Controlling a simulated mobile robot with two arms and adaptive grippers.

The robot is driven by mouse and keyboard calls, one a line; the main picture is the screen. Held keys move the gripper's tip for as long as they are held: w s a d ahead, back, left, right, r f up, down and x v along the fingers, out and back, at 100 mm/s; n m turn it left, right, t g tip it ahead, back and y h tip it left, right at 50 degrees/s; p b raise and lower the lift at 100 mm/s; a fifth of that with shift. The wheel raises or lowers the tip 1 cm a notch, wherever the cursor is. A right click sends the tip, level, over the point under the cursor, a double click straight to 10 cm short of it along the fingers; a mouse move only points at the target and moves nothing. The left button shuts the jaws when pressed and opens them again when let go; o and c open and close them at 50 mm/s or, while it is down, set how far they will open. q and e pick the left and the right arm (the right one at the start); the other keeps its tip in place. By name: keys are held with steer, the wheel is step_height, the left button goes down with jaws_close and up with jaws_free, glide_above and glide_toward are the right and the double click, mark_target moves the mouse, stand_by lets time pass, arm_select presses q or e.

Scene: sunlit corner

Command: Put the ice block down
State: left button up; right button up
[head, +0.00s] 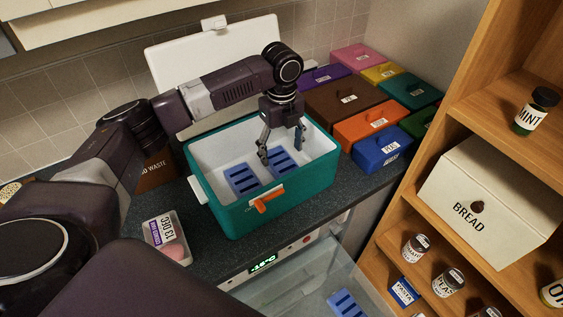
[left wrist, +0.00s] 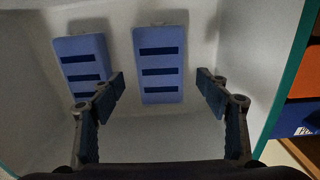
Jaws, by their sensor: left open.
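A teal cooler box (head: 228,213) with a white inside stands open on the dark counter. Two blue ice blocks with dark slots lie on its floor: a left one (head: 241,182) and a right one (head: 285,160). The left wrist view shows the left block (left wrist: 82,45) and the right block (left wrist: 160,65) side by side. My left gripper (head: 281,152) reaches down into the cooler, open and empty, its fingers apart on either side of the right block in the left wrist view (left wrist: 160,82). My right gripper is out of view.
The white lid (head: 215,62) stands raised behind the cooler. Several coloured labelled boxes, including a blue one (head: 383,152), stand to its right. A clear food container (head: 167,238) is in front left. Below, an open clear drawer holds another ice block (head: 346,303).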

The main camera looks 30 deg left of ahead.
mark_target(282, 162)
arm_select(q)
step_height(282, 162, up, 8)
steer(key=b, duration=0.1)
steer(key=shift+f+b, duration=0.2)
steer(key=shift+b, duration=0.1)
